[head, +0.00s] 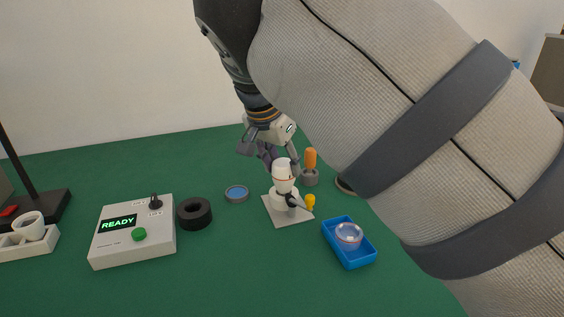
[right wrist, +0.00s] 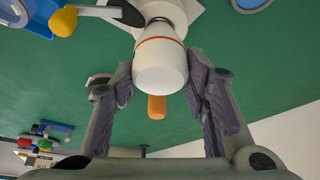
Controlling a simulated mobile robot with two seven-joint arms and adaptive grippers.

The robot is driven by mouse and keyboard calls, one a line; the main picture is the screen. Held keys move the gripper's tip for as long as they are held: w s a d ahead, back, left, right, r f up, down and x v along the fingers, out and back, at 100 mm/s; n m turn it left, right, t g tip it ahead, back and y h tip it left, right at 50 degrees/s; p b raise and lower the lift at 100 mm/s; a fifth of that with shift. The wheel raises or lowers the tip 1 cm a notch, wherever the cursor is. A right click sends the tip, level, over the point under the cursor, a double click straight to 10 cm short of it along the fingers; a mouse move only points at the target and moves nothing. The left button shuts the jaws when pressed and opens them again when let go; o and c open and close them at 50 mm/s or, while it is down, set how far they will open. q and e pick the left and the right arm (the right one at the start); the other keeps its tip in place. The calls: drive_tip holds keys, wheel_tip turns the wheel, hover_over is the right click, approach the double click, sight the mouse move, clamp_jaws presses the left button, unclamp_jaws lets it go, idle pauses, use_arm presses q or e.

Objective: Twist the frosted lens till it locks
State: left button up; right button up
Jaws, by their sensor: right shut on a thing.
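The frosted lens (head: 281,168) is a smooth white cap on top of an upright white lamp body (head: 284,187), with a thin orange ring line at the joint. The lamp stands on a light grey plate (head: 273,216) with a dark clamp and a yellow knob (head: 311,201). My right gripper (head: 271,157) reaches down from above and is shut on the lens. In the right wrist view, the white lens (right wrist: 160,66) lies between the two purple-padded fingers of the right gripper (right wrist: 160,85), the orange line beyond it. My left gripper is not in view.
A control box (head: 133,238) reading READY and a black ring (head: 194,213) stand left. A blue disc (head: 237,193) lies near the plate. A blue tray (head: 349,258) holds a clear lens (head: 348,234). An orange-handled tool (head: 310,160) stands close behind. The front green table is clear.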

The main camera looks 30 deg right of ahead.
drive_tip(key=shift+f, duration=0.15)
drive_tip(key=shift+f+m+g+b, duration=0.15)
drive_tip(key=shift+m+g+b, duration=0.15)
drive_tip(key=shift+m, duration=0.5)
drive_tip(key=o, duration=0.7)
drive_tip(key=shift+m, duration=0.3)
drive_tip(key=o, duration=0.5)
drive_tip(key=shift+r, duration=0.25)
drive_tip(key=v, duration=1.2)
drive_tip(key=shift+w+a, duration=0.1)
drive_tip(key=shift+w, duration=0.05)
